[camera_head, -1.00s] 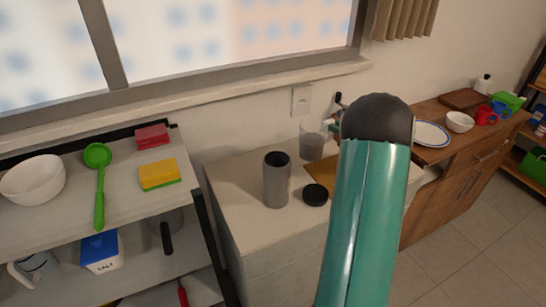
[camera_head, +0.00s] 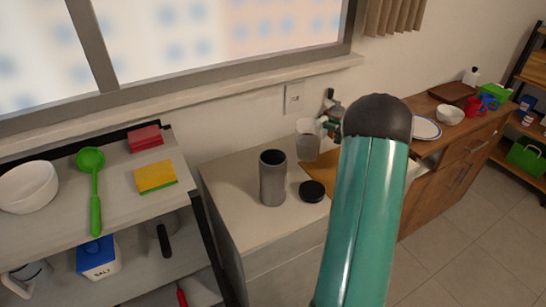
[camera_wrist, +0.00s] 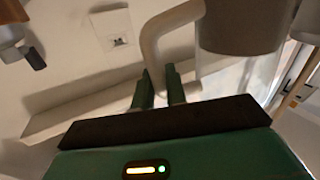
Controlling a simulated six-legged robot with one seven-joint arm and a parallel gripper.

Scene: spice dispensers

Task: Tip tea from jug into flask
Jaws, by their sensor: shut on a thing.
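The flask (camera_head: 272,180) is a grey open-topped cylinder standing upright on the pale counter. Its black lid (camera_head: 312,191) lies beside it to the right. The jug (camera_head: 307,142) is a translucent grey vessel behind and right of the flask, looking upright; I cannot tell whether its base touches the counter. My gripper (camera_head: 331,122) is at the jug's right side, partly hidden by my arm. In the wrist view, my gripper (camera_wrist: 161,88) is shut on the pale curved jug handle (camera_wrist: 152,45), with the jug's body (camera_wrist: 242,28) at upper right. Tea is not clearly visible.
A brown board (camera_head: 320,168) lies on the counter right of the flask. A shelf at left holds a white bowl (camera_head: 28,188), green ladle (camera_head: 93,185) and sponges (camera_head: 155,177). The wall and window sill are close behind. The counter's front left is clear.

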